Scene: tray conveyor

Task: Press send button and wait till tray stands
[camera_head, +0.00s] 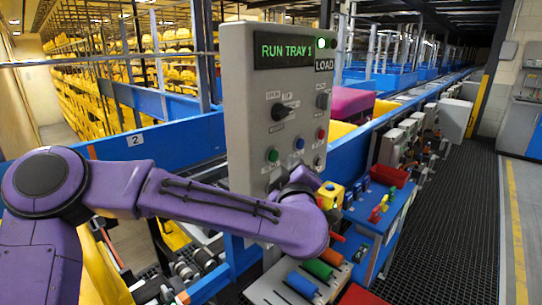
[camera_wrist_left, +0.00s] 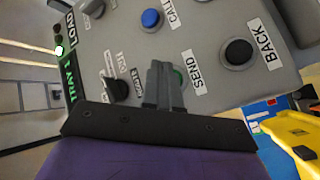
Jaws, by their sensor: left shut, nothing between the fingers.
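The grey control panel (camera_head: 240,120) stands upright, its display (camera_head: 283,50) reading "RUN TRAY 1" and the lamp by LOAD (camera_head: 321,43) lit green. The green send button (camera_head: 273,155) is on its lower left; in the left wrist view this send button (camera_wrist_left: 180,75) is partly hidden behind my fingers. My left gripper (camera_wrist_left: 161,70) is shut and empty, its fingertips in front of the panel at the button's edge; contact cannot be told. In the head view the left gripper (camera_head: 288,180) is mostly hidden by my wrist. A yellow tray-like container (camera_head: 338,131) shows behind the panel. My right gripper is not in view.
The blue call button (camera_wrist_left: 151,18) and black back button (camera_wrist_left: 238,52) flank the send button. A blue bench (camera_head: 378,222) with coloured tools and a red bin (camera_head: 389,175) stands right of my wrist. A pink object (camera_head: 352,102) is behind the panel. The dark grated aisle (camera_head: 455,210) is clear.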

